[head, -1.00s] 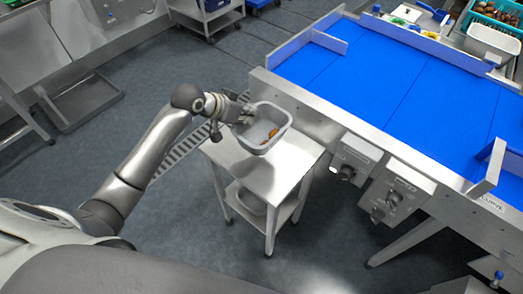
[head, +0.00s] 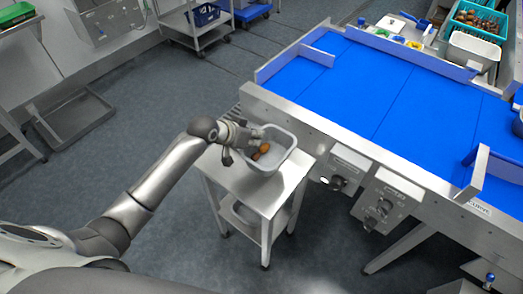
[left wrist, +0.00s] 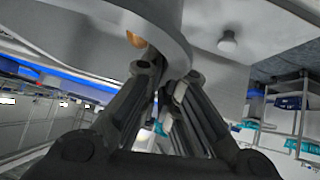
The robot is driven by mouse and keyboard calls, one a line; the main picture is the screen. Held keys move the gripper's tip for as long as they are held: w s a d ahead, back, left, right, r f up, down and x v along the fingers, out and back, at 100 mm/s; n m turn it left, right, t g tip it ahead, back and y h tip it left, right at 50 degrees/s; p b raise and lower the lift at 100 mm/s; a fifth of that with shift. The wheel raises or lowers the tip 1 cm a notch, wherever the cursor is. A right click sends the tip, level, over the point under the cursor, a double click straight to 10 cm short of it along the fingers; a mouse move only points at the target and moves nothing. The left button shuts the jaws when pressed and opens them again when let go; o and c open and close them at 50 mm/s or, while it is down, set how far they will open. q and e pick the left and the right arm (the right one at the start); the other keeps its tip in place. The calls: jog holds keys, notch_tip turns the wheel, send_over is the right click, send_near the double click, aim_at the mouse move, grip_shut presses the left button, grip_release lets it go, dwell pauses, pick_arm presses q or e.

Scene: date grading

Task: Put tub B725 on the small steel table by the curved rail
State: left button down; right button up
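A grey tub (head: 279,161) with a few brown dates in it is at the top of the small steel table (head: 242,190). No lettering on the tub can be read. My left gripper (head: 245,138) is shut on the tub's left rim. The left wrist view shows its fingers (left wrist: 165,85) closed in at a grey tub wall (left wrist: 185,50), with one orange-brown date beyond. I cannot tell whether the tub's base touches the tabletop. I cannot make out the curved rail for certain. My right gripper is not in view.
The blue belt table (head: 370,85) with a steel side and control boxes (head: 385,197) stands close at the right. A wheeled cart (head: 195,30) is at the back. The small table's lower shelf holds a grey container (head: 243,213). The floor at left is mostly clear.

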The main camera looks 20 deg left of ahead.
aim_at(261, 154)
pick_arm(q)
jog(key=shift+s+d+f, duration=0.2)
jog(key=shift+d+f, duration=0.75)
jog(key=shift+f, duration=0.25)
jog(key=f, duration=0.1)
jog(key=f+p, duration=0.1)
jog(key=f, duration=0.1)
jog(key=shift+s+d, duration=0.15)
jog(key=shift+d, duration=0.2)
jog(key=shift+f, duration=0.5)
jog(key=c, duration=1.6)
grip_release()
jog(key=shift+f, duration=0.1)
jog(key=shift+c, duration=0.2)
jog(key=v, duration=1.2)
